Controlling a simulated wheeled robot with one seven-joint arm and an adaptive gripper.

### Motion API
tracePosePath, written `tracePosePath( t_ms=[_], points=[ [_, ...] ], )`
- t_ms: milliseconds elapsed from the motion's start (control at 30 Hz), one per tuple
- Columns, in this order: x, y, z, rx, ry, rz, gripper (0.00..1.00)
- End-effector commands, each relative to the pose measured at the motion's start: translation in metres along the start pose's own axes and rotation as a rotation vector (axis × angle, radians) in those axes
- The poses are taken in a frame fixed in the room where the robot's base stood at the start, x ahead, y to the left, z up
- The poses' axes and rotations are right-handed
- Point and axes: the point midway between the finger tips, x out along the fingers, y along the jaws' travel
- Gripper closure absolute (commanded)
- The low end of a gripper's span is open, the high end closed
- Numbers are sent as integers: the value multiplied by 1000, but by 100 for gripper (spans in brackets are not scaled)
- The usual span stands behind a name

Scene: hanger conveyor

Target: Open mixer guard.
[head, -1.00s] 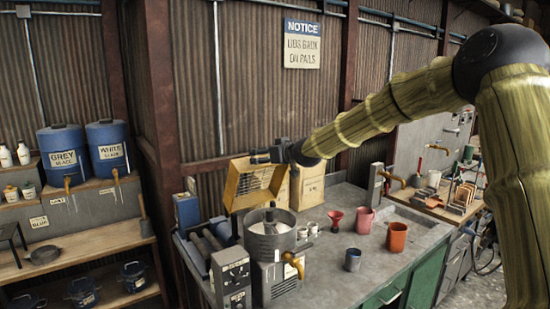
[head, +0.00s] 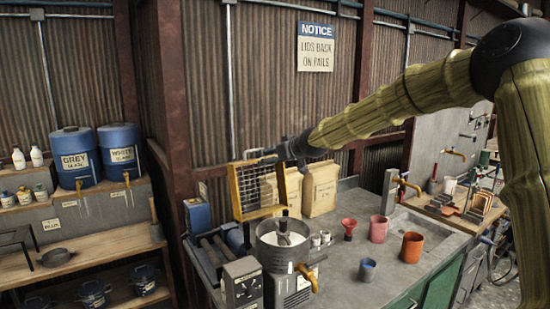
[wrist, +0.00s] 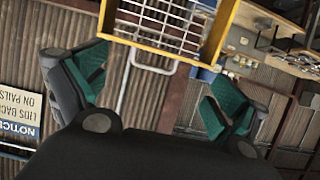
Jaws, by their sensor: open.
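The mixer guard (head: 236,191), a yellow frame with a wire grid, stands raised and nearly upright behind the mixer bowl (head: 261,252). The bowl is a grey metal pot with its top uncovered and pale material inside. My gripper (head: 262,156) is at the guard's top edge in the head view, where its fingers are small and hard to make out. In the wrist view my gripper (wrist: 150,88) is open, its green finger pads wide apart. The guard's yellow bar and grey wire handle (wrist: 140,66) show just beyond and between the fingertips. No grip on them is visible.
A control box (head: 242,283) stands at the mixer's front left. Paper sacks (head: 320,188) stand behind the mixer. A red funnel (head: 349,228), pink cup (head: 378,229), orange cup (head: 412,247) and blue cup (head: 367,269) are on the bench to the right.

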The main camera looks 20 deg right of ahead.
Motion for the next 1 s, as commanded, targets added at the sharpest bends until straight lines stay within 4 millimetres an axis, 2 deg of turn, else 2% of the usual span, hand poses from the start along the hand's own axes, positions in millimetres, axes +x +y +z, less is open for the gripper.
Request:
tracePosePath(
  t_ms=[200,433,1000],
  points=[
    [2,0,1,0,-2,-1,2],
    [-9,0,0,0,-1,-1,2],
    [-85,2,3,1,-8,-3,2]
  ],
)
